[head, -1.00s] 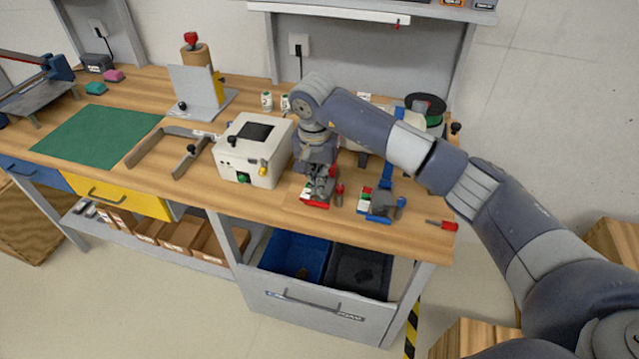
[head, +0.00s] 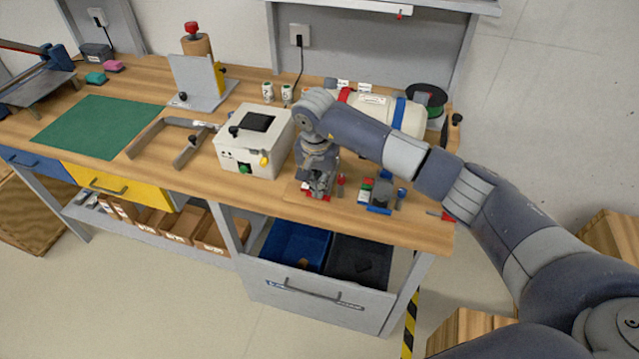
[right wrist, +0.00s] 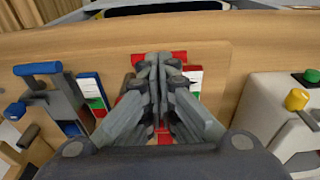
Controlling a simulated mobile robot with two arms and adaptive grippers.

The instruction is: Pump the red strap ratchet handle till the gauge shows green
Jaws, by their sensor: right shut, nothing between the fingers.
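The red strap ratchet (right wrist: 178,57) is at the front of the bench, mostly hidden by my right gripper (right wrist: 158,62). In the head view only red bits of its base (head: 325,198) show under the gripper (head: 319,192). A small red-topped lever (head: 340,181) stands just right of the gripper. My right gripper is shut and empty, its fingers pointing at the ratchet; I cannot tell whether they touch it. The gauge card (right wrist: 193,84) beside the ratchet shows red, white and green bands; its reading is not legible. My left gripper is out of view.
A similar blue ratchet (head: 379,197) stands close by, with its own gauge card (right wrist: 92,92). A cream box (head: 252,150) stands on the other side. A cream cylinder (head: 378,108) with red and blue straps lies behind. Open bins (head: 296,246) sit below the bench edge.

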